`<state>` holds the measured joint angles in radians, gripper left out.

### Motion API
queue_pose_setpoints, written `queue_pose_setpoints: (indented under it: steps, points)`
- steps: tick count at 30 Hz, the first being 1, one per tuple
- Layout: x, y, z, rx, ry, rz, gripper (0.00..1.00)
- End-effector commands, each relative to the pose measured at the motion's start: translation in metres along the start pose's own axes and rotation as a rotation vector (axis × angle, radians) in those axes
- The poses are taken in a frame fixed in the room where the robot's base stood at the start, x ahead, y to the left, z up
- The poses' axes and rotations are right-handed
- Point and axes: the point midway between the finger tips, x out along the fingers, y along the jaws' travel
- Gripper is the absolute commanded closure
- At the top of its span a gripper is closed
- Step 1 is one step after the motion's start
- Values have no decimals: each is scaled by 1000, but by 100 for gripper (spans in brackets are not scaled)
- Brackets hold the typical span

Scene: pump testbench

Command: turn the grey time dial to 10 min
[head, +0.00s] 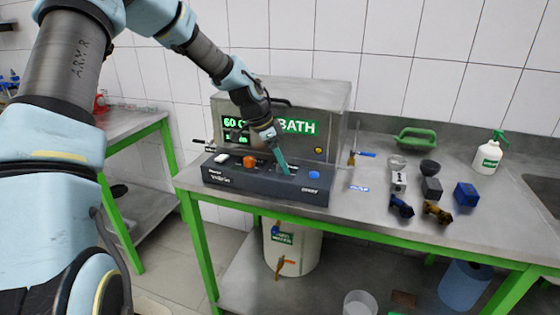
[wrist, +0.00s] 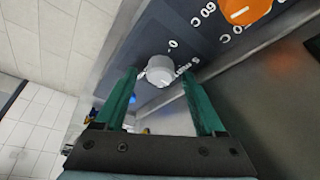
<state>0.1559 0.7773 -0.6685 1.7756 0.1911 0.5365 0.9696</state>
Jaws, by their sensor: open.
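The grey time dial (wrist: 160,68) sits on the dark control panel (wrist: 200,45) in the wrist view, with printed marks beside it, including a 0. Which mark its pointer faces is too small to tell. My gripper (wrist: 160,75) is open, with one green finger on each side of the dial. Whether the fingers touch it is unclear. In the head view my gripper (head: 283,168) reaches down to the panel (head: 240,183) in front of the bath, and the grey dial is hidden behind it. The bath's display (head: 234,124) shows 60 C, with its second line partly covered.
An orange dial (head: 249,161) lies left of my gripper and a blue button (head: 314,174) right of it. The steel bath box (head: 335,110) stands behind. Several small blocks, a green-handled item (head: 415,138) and a white bottle (head: 488,155) are on the bench to the right.

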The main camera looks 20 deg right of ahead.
Motion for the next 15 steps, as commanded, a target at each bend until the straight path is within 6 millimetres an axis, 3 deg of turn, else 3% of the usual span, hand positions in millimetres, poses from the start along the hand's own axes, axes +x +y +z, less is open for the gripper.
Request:
queue_pose_setpoints:
  steps: [7, 12, 15]
  points:
    - [-16, -1, 1, 0, 1, -4, 29]
    - [-52, -2, 2, -1, 0, -7, 29]
    - [-58, -2, 28, -7, -1, -3, 29]
